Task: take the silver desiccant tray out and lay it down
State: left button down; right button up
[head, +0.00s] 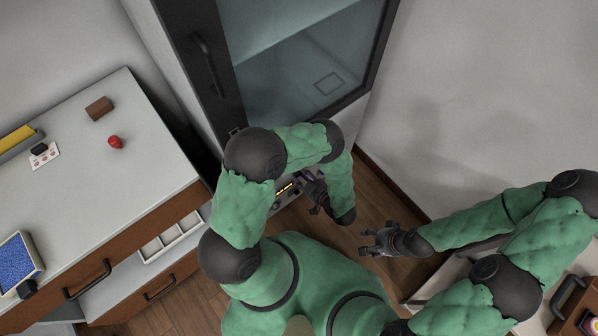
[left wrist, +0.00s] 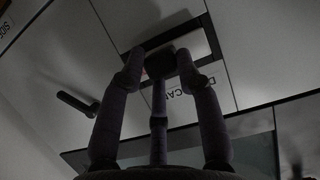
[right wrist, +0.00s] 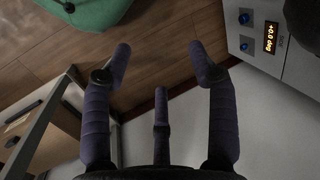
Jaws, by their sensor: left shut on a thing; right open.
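In the left wrist view, the silver desiccant tray (left wrist: 205,76) shows as a light front panel with part of a "DESICCANT" label, set in a dark-edged opening in a pale cabinet front. My left gripper (left wrist: 160,68) is shut on the tray's dark handle (left wrist: 174,57). In the head view my left gripper (head: 314,190) is low at the cabinet front, partly covered by my own arm, and the tray cannot be made out there. My right gripper (head: 378,240) is open and empty over the floor, right of the cabinet front; it also shows in the right wrist view (right wrist: 160,62).
A tall glass-doored cabinet (head: 212,110) stands ahead. The counter's middle is clear.

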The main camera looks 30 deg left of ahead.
pick_arm(q)
jog(key=shift+s+d+p, duration=0.1)
jog(key=shift+s+d, duration=0.25)
jog(key=shift+d, duration=0.55)
jog(key=shift+s+d+p, duration=0.15)
jog(key=shift+s+d, duration=0.25)
jog(key=shift+d, duration=0.55)
jog(key=shift+s+d+p, duration=0.1)
jog(key=shift+s+d, duration=0.25)
jog(key=shift+d, duration=0.55)
jog(key=c, duration=1.2)
grip_release()
jog(key=shift+s+d, duration=0.1)
jog(key=shift+d, duration=0.1)
jog(key=shift+c, duration=0.2)
jog(key=o, duration=0.4)
jog(key=shift+o, duration=0.2)
jog(key=shift+d, duration=0.1)
